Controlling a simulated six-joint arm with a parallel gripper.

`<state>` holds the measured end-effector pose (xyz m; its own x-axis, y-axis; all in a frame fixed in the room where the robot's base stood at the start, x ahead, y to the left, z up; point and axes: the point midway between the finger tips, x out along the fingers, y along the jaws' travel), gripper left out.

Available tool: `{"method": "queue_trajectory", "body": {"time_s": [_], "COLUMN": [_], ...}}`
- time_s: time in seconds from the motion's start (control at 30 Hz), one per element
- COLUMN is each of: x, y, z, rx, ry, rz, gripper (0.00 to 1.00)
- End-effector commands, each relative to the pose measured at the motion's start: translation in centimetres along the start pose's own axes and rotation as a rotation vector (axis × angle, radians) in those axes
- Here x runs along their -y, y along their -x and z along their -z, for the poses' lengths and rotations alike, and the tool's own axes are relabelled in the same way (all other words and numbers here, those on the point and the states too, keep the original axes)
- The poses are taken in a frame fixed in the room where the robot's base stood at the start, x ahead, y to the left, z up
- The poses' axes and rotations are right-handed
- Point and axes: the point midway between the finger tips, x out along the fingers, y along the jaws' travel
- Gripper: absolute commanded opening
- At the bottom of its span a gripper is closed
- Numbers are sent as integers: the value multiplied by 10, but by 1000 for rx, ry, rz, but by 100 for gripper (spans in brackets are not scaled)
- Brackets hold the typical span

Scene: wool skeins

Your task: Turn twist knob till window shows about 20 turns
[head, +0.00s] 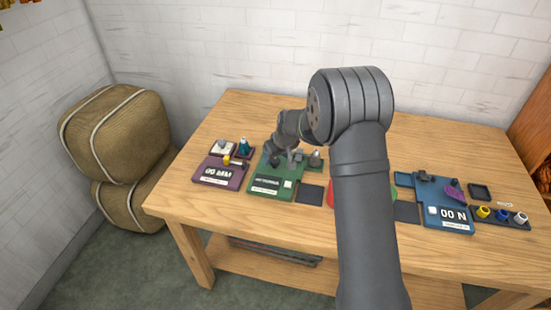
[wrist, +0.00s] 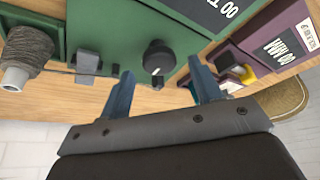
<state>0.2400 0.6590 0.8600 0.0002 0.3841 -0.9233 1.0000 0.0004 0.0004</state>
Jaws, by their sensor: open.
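A round black knob (wrist: 159,57) with a white pointer mark is on the green machine (wrist: 120,25). My gripper (wrist: 160,68) is open and empty in the wrist view, with one finger on each side of the knob near the fingertips. I cannot tell whether either finger touches it. The dark window (wrist: 215,12) on the green machine shows white "00" and part of a "T", cut off by the frame edge. In the head view the green machine (head: 258,190) stands left of the table's middle. My gripper (head: 283,158) is over its back part, hiding the knob; the window (head: 267,181) is too small to read.
A purple machine (head: 208,180) reading "00 MM" stands close on the left. A grey wool skein (wrist: 28,48) on a pale spool is beside the green machine. A blue machine (head: 447,195) reading "00 N" is at the right. Bare wooden table (head: 235,115) lies behind.

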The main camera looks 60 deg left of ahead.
Motion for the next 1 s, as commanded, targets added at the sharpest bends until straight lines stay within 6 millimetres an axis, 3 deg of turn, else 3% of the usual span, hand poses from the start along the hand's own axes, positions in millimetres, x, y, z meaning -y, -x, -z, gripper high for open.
{"method": "queue_trajectory", "body": {"time_s": [0.2,0.5,0.73,1.0], "x": [0,0,0,0], "y": [-16,-17,-17,-17], "z": [0,0,0,0], "rx": [-1,-1,0,0], "ry": [0,0,-1,-19], "rz": [0,0,0,-7], "gripper": [59,59,15,15]}}
